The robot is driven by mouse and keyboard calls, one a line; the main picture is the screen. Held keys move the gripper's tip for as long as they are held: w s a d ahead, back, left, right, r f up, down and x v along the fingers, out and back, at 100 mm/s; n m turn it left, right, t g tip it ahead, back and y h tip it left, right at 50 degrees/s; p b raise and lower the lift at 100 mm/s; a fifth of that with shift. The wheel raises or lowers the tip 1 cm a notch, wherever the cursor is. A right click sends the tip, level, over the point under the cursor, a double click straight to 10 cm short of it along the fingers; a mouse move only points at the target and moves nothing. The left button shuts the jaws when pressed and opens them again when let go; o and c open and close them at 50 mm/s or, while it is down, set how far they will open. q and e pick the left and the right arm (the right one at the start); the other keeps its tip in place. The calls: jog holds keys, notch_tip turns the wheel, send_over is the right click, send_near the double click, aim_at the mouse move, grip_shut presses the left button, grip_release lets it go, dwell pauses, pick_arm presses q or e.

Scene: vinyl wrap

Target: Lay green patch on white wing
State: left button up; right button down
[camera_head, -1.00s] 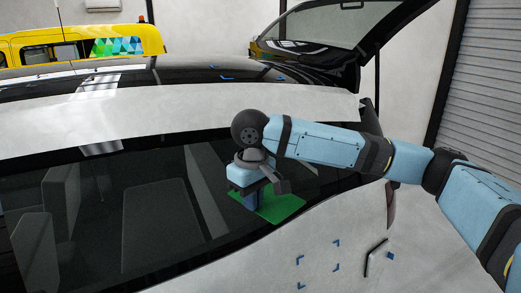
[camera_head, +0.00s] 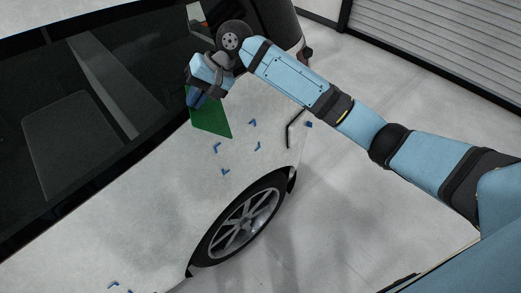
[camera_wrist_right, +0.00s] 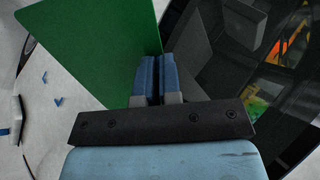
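The green patch (camera_head: 212,116) hangs from my right gripper (camera_head: 195,101) in the head view, at the upper middle. My right gripper is shut on one edge of the patch. In the right wrist view the patch (camera_wrist_right: 95,45) spreads to the left of the blue fingers (camera_wrist_right: 158,72), which are close together. The white wing (camera_head: 240,150) is the car panel above the front wheel. Blue corner marks (camera_head: 236,148) lie on it, just right of and below the patch in the head view. I cannot tell whether the patch touches the panel. My left gripper is not in view.
The car's dark side window (camera_head: 100,100) is to the left. A dark wheel (camera_head: 240,220) sits below the wing. Open grey floor (camera_head: 360,200) lies right of the car.

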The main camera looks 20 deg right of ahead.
jog(key=f+m+t, duration=0.1)
jog(key=f, duration=0.1)
jog(key=w+d+f+m+t+y, duration=0.1)
jog(key=f+m+t, duration=0.1)
jog(key=d+f+m+t+y, duration=0.1)
jog(key=f, duration=0.1)
jog(key=shift+w+d+f+m+t, duration=0.2)
jog(key=shift+w+f+m+t, duration=0.05)
jog(key=shift+w+m+t, duration=0.15)
jog(key=m+t+h+b, duration=0.1)
jog(key=m+t+h, duration=0.3)
jog(key=m+t, duration=0.45)
send_near(235, 137)
jog(key=shift+n, duration=0.45)
jog(key=b+x, duration=0.2)
jog(key=x, duration=0.2)
jog(key=shift+f+b, duration=0.2)
jog(key=shift+b, duration=0.1)
jog(key=shift+b+x, duration=0.3)
jog(key=shift+x, duration=0.7)
jog(key=shift+r, duration=0.15)
jog(key=shift+w+a, duration=0.15)
jog(key=shift+w, duration=0.4)
